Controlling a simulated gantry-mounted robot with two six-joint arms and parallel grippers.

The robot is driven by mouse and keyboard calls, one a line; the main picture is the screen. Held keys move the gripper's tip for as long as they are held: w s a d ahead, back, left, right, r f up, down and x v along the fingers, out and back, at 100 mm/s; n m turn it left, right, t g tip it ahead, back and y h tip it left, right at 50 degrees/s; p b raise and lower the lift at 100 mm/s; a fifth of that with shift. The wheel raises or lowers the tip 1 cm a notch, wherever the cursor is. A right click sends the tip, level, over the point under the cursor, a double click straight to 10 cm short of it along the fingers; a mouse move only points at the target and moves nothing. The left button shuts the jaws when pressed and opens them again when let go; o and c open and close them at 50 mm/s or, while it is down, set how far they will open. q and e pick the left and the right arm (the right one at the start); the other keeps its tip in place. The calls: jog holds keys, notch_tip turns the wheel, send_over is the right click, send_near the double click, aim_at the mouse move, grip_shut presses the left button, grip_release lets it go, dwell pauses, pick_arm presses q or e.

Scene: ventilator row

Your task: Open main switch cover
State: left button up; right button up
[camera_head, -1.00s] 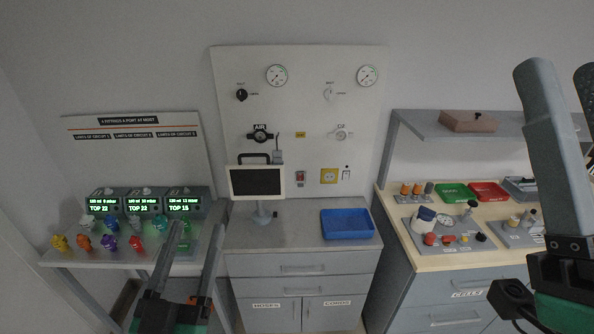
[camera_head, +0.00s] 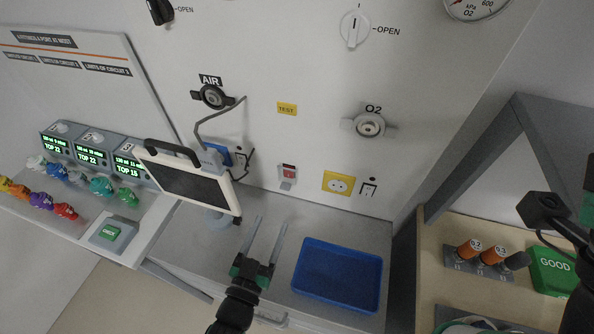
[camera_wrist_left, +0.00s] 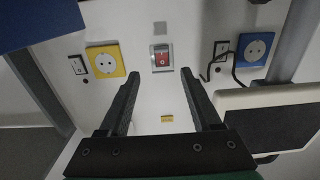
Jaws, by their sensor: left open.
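The main switch is a red rocker in a small light housing (camera_head: 288,173) on the white panel, between the blue and yellow sockets. It also shows at the top centre of the left wrist view (camera_wrist_left: 161,57), where a clear cover seems to lie over the red rocker; whether it is shut is hard to tell. My left gripper (camera_head: 271,224) is open and empty, its fingers pointing at the panel, below and apart from the switch. In the left wrist view the two fingers (camera_wrist_left: 161,77) stand on either side of the line to the switch.
A monitor (camera_head: 190,184) stands close to the left of my left gripper. A blue tray (camera_head: 340,273) lies on the counter to its right. A yellow socket (camera_head: 339,183) sits right of the switch, and a cable hangs behind the monitor.

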aim_at(284, 189)
pick_arm(q)
jog(key=b+x, duration=0.1)
jog(key=x, duration=1)
jog(key=shift+w+a, duration=0.1)
grip_shut()
